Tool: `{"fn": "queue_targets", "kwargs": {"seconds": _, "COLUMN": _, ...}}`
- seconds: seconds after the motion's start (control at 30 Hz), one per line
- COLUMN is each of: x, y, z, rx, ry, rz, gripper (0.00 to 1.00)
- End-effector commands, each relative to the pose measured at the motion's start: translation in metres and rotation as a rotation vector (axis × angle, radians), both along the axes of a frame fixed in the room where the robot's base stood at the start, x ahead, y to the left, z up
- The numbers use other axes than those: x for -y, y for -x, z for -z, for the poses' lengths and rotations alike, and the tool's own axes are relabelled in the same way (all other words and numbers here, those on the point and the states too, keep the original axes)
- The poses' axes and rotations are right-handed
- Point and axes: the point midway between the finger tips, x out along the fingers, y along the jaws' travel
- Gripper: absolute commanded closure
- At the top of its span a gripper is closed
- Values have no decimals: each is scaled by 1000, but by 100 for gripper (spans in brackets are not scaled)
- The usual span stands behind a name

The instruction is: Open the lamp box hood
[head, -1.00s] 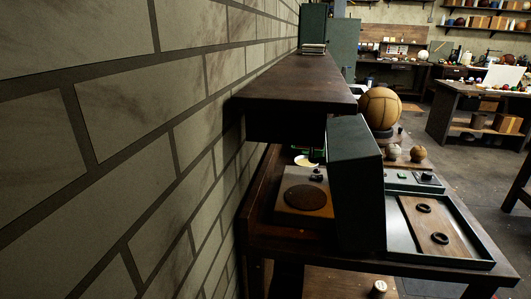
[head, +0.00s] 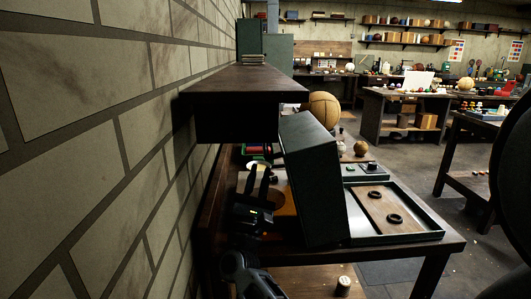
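The lamp box hood (head: 312,185) is a dark green, boxy cover in the middle of the head view. It stands tilted at the left edge of the lamp box's shallow tray base (head: 420,236). The tray is uncovered and holds a brown wooden panel with two black rings (head: 385,207). My gripper (head: 257,172) is left of the hood, between it and the brick wall. Its two dark fingers appear apart with nothing between them. I cannot tell whether a finger touches the hood. The hood's inner side and hinge are hidden.
A dark shelf (head: 245,85) juts from the brick wall (head: 90,130) above my gripper. A large tan leather ball (head: 322,109) and a smaller ball (head: 360,148) sit behind the hood. A round wooden-brown thing (head: 284,203) is partly hidden behind my gripper.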

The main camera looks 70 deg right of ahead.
Motion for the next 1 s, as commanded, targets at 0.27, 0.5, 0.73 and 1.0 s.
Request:
{"fn": "queue_targets", "kwargs": {"seconds": 0.27, "x": 28, "y": -1, "z": -28, "rx": 13, "ry": 2, "rz": -1, "gripper": 76}}
{"fn": "queue_targets", "kwargs": {"seconds": 0.5, "x": 51, "y": -3, "z": -48, "rx": 10, "ry": 2, "rz": -1, "gripper": 76}}
{"fn": "queue_targets", "kwargs": {"seconds": 0.73, "x": 58, "y": -4, "z": -53, "rx": 9, "ry": 1, "rz": -3, "gripper": 76}}
{"fn": "queue_targets", "kwargs": {"seconds": 1.0, "x": 58, "y": -4, "z": -52, "rx": 9, "ry": 1, "rz": -3, "gripper": 82}}
